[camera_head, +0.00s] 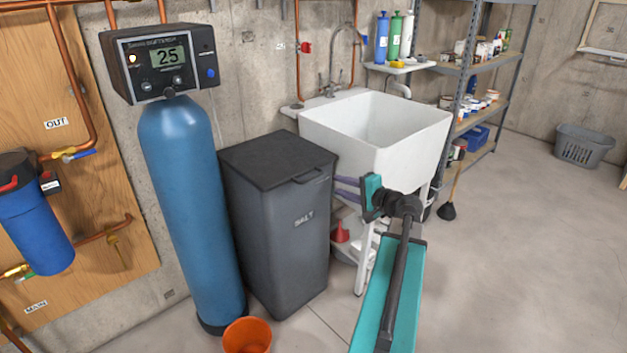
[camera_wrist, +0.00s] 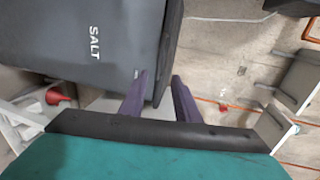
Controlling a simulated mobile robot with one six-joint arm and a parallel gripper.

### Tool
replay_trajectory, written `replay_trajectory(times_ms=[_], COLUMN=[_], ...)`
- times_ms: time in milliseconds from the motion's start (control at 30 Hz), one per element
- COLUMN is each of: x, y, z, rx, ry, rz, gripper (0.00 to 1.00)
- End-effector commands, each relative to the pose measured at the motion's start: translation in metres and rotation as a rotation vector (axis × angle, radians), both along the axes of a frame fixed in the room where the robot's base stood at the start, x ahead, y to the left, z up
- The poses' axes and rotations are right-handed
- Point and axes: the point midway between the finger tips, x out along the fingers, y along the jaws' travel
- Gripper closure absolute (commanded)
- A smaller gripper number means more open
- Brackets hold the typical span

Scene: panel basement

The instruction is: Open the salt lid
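The salt bin (camera_head: 283,235) is a tall dark grey box with a SALT label, standing between the blue tank and the sink. Its black lid (camera_head: 270,158) lies flat and closed on top, with a handle (camera_head: 308,177) at its front right edge. My gripper (camera_head: 337,186) is right of the bin, just below lid height, with its purple fingers pointing left. In the wrist view the fingers (camera_wrist: 160,76) are apart with nothing held. The bin (camera_wrist: 95,42) shows there beyond them, its lid-side edge toward the right. I cannot tell whether a finger touches it.
A white sink (camera_head: 375,150) stands close behind my gripper. The blue tank (camera_head: 183,190) is left of the bin, and an orange bucket (camera_head: 247,337) is at its foot. Shelves (camera_head: 485,75) stand at the back. The floor (camera_head: 510,260) at right is clear.

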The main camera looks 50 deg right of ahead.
Motion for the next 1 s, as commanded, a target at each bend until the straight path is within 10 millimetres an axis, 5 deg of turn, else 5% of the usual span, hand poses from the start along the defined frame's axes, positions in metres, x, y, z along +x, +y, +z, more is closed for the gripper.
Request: replay_trajectory(times_ms=[467,1000], x=[0.007,0.072], y=[0.0,-0.006], z=[-0.002,-0.016], rx=[0.001,0.001], ry=[0.002,0.002], rz=[0.002,0.003], gripper=[0.71,0.71])
